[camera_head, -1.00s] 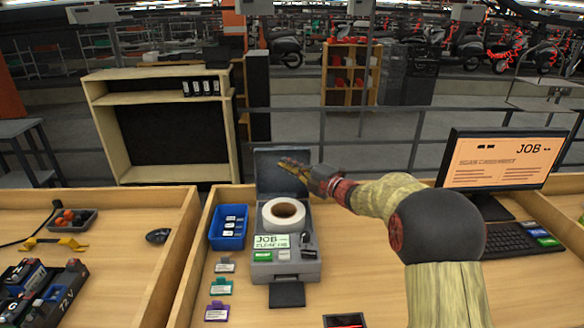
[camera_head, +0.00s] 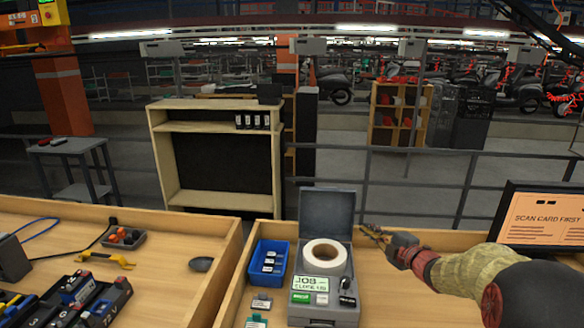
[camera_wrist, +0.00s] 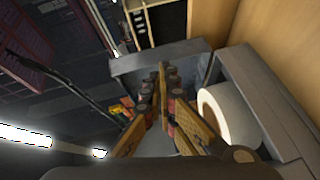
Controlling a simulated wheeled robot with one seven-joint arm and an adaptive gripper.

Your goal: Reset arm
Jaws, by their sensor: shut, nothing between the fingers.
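My gripper (camera_head: 368,232) is shut and empty, in the air just right of the raised lid of a grey label printer in the head view. My arm reaches in from the right edge. In the wrist view my two fingers (camera_wrist: 162,80) meet at their tips. The grey printer (camera_head: 322,312) stands open on the wooden bench, with a white label roll (camera_head: 312,252) in it. The roll (camera_wrist: 240,112) also shows right of my fingers in the wrist view. The printer's small screen (camera_head: 317,284) reads JOB.
A blue bin (camera_head: 256,282) stands left of the printer, with small tagged cards below it. A monitor (camera_head: 545,222) stands at the right, partly cut off. Batteries (camera_head: 100,297) and a yellow tool (camera_head: 106,259) lie on the left bench. A railing runs behind.

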